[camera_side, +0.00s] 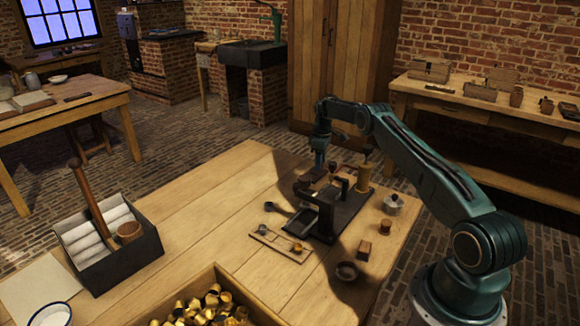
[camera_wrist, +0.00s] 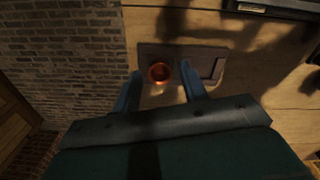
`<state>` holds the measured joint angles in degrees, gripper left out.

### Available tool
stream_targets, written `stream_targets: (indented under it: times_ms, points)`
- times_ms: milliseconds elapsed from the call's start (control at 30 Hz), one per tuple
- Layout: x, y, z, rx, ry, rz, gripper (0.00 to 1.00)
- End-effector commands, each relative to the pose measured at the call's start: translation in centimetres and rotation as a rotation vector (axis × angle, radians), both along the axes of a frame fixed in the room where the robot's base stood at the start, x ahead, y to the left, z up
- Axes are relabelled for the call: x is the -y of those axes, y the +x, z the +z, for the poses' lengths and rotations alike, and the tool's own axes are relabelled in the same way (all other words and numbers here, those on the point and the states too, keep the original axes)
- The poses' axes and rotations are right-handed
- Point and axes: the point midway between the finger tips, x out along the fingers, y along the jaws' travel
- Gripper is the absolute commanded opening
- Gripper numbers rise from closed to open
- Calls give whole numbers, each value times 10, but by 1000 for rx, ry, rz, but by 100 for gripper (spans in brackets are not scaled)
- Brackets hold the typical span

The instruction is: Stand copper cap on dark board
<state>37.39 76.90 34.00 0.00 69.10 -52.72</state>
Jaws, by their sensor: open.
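In the wrist view a round copper cap (camera_wrist: 160,73) sits on the left part of a dark grey-brown board (camera_wrist: 182,52), with its round opening facing the camera. The board lies near the table edge and has a rectangular outlined area at its right end. The two fingers of my gripper (camera_wrist: 160,88) are apart, one on each side of the cap, with visible gaps between them and it. In the side view my gripper (camera_side: 318,164) points down at the far end of the table; the cap cannot be made out there.
A dark stand (camera_side: 324,218) with upright parts and a brass cylinder (camera_side: 363,179) stand close to my gripper. Open table lies to the left.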

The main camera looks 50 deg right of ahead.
Motion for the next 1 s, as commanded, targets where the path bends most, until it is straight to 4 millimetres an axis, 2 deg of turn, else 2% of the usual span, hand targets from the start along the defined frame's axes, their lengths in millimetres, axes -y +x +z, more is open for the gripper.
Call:
stream_targets:
  times_ms: [167,700,1000]
  points:
    - [0,1,18,2,-1,0,43]
    - [1,1,99,1,-2,0,43]
    - [0,0,117,0,0,0,43]
